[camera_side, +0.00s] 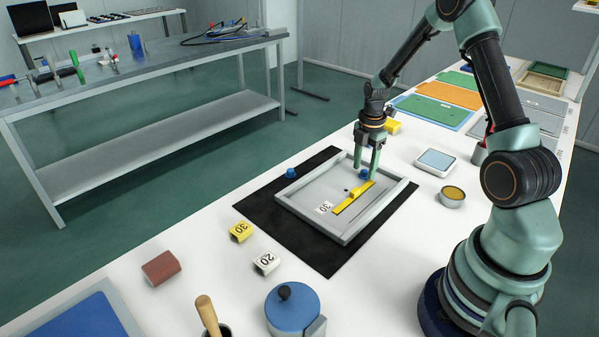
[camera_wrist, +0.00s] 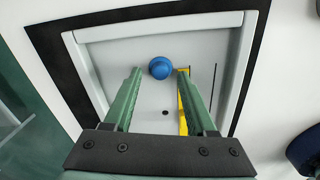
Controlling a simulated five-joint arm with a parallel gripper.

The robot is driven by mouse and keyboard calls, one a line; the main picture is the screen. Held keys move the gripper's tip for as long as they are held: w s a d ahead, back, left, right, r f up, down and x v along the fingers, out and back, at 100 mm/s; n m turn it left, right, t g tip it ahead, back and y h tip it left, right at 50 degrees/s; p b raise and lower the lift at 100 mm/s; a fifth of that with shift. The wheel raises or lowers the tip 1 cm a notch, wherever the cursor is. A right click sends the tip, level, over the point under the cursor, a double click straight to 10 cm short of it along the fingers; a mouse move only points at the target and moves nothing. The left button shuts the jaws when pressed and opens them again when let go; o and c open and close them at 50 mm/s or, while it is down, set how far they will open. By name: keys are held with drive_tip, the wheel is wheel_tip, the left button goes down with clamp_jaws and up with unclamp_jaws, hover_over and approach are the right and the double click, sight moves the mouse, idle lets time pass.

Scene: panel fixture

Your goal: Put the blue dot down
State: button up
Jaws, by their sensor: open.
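A blue dot (camera_side: 364,173), a small knob-like piece, sits on the grey panel of the framed fixture (camera_side: 345,235), near its far edge. It also shows in the wrist view (camera_wrist: 159,68). My gripper (camera_side: 366,169) points down over the dot with its jaws open. In the wrist view my gripper (camera_wrist: 160,72) has one green finger on each side of the dot, with gaps visible between. A second blue piece (camera_side: 291,173) sits to the left, by the fixture's outer edge. A yellow strip (camera_side: 354,197) lies on the panel beside the right finger, partly hidden by it in the wrist view.
The fixture rests on a black mat (camera_side: 327,262). A yellow block (camera_side: 241,231) and a white block (camera_side: 267,262) lie in front of it. A blue-lidded pot (camera_side: 292,309), a brown block (camera_side: 161,267) and a round tin (camera_side: 452,196) stand around on the white table.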

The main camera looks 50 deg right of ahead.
sight(365, 172)
wheel_tip(365, 172, up, 11)
drive_tip(key=s+a+r+m+t, duration=0.2)
drive_tip(key=a+r+m, duration=0.4)
drive_tip(key=a+r, duration=0.35)
drive_tip(key=s+a+r+m+t, duration=0.2)
drive_tip(key=s+a+m, duration=0.5)
drive_tip(key=a, duration=0.5)
drive_tip(key=m+t, duration=0.1)
drive_tip(key=m, duration=0.1)
drive_tip(key=shift+a+r+m, duration=0.2)
drive_tip(key=shift+r+m, duration=0.15)
drive_tip(key=shift+m, duration=0.05)
